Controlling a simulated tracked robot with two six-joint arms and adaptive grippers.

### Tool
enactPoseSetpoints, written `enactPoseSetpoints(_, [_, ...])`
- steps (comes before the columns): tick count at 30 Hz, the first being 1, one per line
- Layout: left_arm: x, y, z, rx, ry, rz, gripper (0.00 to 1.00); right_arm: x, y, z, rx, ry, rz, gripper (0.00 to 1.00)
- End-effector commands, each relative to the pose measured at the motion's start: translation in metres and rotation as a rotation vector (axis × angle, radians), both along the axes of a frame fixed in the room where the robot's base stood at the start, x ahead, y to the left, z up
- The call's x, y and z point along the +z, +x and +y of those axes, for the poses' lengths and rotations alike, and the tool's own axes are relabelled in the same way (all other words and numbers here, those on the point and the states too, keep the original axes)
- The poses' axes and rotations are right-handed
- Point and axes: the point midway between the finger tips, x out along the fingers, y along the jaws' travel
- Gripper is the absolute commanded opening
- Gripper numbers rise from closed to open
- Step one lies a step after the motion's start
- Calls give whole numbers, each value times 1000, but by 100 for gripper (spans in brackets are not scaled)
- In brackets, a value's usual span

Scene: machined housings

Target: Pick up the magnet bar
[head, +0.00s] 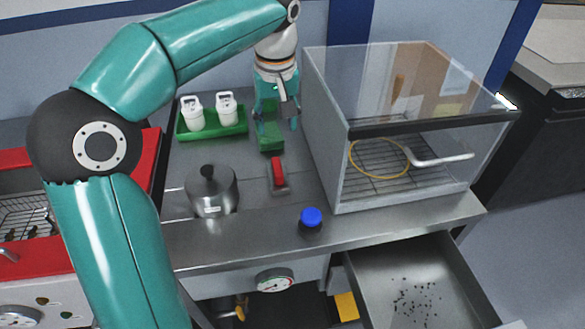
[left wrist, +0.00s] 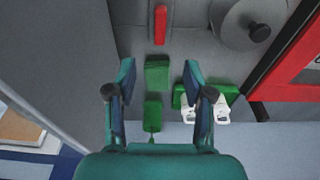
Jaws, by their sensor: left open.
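My left gripper (head: 281,127) hangs pointing down over the back of the steel counter, its fingers apart. In the left wrist view the fingers (left wrist: 160,82) are spread, with a green piece (left wrist: 157,72) between and beyond them and a second green part (left wrist: 153,115) nearer the palm. The green piece also shows in the head view (head: 271,145), partly hidden by the gripper. A red bar with a grey end (head: 278,173) lies in front of it, also in the left wrist view (left wrist: 160,25). I cannot tell for sure which is the magnet bar. My right gripper is out of view.
A green tray (head: 240,130) with two white lidded cups stands left of the gripper. A clear-walled case (head: 330,150) stands close on the right. A steel pot (head: 211,190) and a blue-topped knob (head: 311,218) are nearer the front. An open drawer (head: 380,300) juts out below.

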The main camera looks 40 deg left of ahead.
Motion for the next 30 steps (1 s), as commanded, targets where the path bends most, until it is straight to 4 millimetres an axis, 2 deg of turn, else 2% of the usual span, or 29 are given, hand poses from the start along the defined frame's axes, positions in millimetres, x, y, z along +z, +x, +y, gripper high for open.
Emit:
enactPoseSetpoints(5, [-25, 1, 3, 1, 1, 5, 52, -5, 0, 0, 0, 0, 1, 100])
enactPoseSetpoints(15, [-93, 11, 9, -5, 1, 4, 52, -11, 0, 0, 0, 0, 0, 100])
enactPoseSetpoints(18, [-105, 13, 10, -5, 1, 4, 52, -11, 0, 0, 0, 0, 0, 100])
enactPoseSetpoints(26, [-121, 15, 12, -7, 0, 4, 52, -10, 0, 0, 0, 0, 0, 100])
enactPoseSetpoints(30, [-140, 17, 17, -6, -1, 6, 52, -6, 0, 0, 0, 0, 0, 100])
